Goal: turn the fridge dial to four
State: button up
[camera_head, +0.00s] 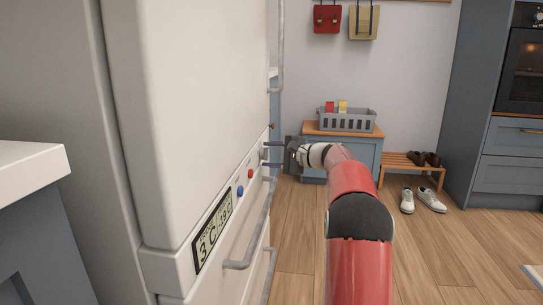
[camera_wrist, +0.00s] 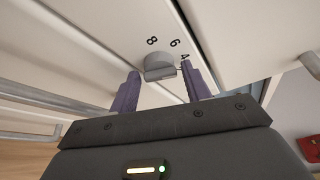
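The fridge dial (camera_wrist: 159,66) is a grey round knob with a raised grip bar, on the pale fridge front. The numbers 8, 6 and 4 show around it in the wrist view; which one it points to I cannot tell. My gripper (camera_wrist: 160,76) is open, with one purple finger on each side of the dial. Whether the fingertips touch it is unclear. In the head view my gripper (camera_head: 267,153) reaches the fridge front from the right, and the dial (camera_head: 262,154) is small and partly hidden at the fingertips. The fridge (camera_head: 190,100) fills the left side.
A display panel (camera_head: 212,228), a blue button (camera_head: 240,190) and a red button (camera_head: 250,174) sit on the fridge front. A long handle (camera_head: 262,225) runs below them. A bench with a grey basket (camera_head: 347,120) stands behind my arm.

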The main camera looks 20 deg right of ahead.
jog(key=shift+o, duration=0.8)
jog(key=v, duration=0.7)
jog(key=shift+s+d, duration=0.2)
jog(key=shift+s, duration=0.1)
